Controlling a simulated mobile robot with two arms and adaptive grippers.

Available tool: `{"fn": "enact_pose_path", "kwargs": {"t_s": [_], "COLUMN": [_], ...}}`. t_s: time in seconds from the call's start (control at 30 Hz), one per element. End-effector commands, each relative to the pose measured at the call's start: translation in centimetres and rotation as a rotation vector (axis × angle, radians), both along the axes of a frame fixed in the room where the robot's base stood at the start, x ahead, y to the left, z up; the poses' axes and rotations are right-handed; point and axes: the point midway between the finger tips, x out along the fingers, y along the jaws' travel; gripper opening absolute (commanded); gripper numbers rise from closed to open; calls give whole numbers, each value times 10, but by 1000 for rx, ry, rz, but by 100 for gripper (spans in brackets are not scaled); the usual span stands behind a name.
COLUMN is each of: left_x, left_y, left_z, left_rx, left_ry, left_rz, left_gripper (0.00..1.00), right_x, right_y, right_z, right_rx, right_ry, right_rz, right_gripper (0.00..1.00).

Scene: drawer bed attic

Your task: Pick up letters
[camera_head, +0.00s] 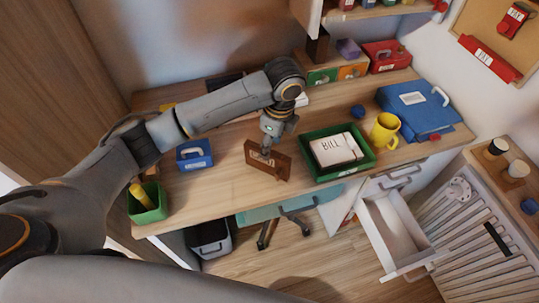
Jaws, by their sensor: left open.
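A white letter marked BILL (335,148) lies in a green tray (312,175) on the desk, right of the middle. My left gripper (268,150) points down at a brown wooden holder (250,156) with small pale lettering, left of the tray. The fingertips overlap the holder in the picture; I cannot tell whether they touch it. The left gripper is open, and I see nothing held in it. Its fingers are small and dark here. My right gripper is not in view.
A blue box (194,155) and a green bin (147,203) stand left on the desk (220,190). A yellow mug (384,131) and blue binder (415,108) are right. An open white drawer (398,232) sticks out below. A teal chair seat (288,208) sits at the front edge.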

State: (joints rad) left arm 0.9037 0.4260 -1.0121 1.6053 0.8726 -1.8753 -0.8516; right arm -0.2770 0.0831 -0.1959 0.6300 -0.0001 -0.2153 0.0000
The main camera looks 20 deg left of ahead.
Motion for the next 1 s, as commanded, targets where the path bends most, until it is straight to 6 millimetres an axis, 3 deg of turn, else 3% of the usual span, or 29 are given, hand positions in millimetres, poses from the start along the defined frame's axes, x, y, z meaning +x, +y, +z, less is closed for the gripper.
{"fn": "enact_pose_path", "kwargs": {"t_s": [0.03,0.1,0.2,0.27,0.5,0.6,0.8,1.0], "left_x": [-1,0,1,1,1,2,3,3], "left_y": [2,4,5,6,10,15,17,17], "left_z": [-11,-25,-40,-46,-64,-79,-101,-103], "left_rx": [1,1,0,0,0,1,0,-1], "left_ry": [5,2,1,0,0,0,-2,-3], "left_rz": [2,3,3,2,4,4,3,2], "left_gripper": [47,47,47,47,47,47,47,47], "right_x": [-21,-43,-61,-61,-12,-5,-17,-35], "right_y": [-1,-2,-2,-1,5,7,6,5], "right_z": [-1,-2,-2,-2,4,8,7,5], "right_rx": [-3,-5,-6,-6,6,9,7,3], "right_ry": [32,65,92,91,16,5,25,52], "right_rz": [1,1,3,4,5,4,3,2], "right_gripper": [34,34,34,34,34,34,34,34]}}
